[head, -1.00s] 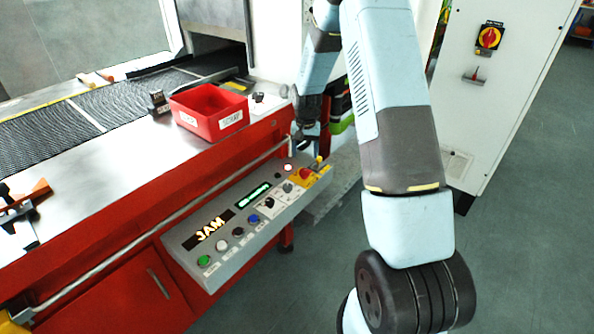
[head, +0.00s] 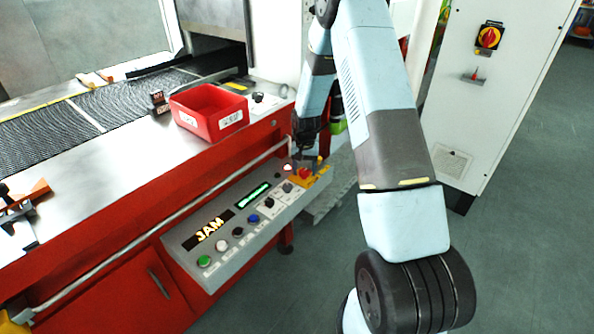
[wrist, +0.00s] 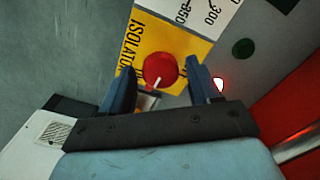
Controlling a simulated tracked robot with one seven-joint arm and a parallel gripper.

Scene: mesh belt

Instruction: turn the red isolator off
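The red isolator (wrist: 160,70) is a round knob with a white pointer line, on a yellow plate marked "ISOLATOR". The line points toward the bottom of the wrist view, slightly left. In the head view the isolator (head: 304,173) is at the far right end of the grey control panel, partly hidden by my gripper (head: 306,158). In the wrist view my gripper (wrist: 160,67) is open, with one blue finger on each side of the knob. Gaps show between both fingers and the knob. I cannot tell how far the fingertips reach down beside it.
The grey control panel (head: 215,263) carries several buttons and a lit "JAM" display (head: 210,229). A handrail (head: 180,212) runs behind it. A red bin (head: 208,112) stands on the machine top. Another red-and-yellow rotary switch (head: 489,38) is on the white cabinet (head: 510,90).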

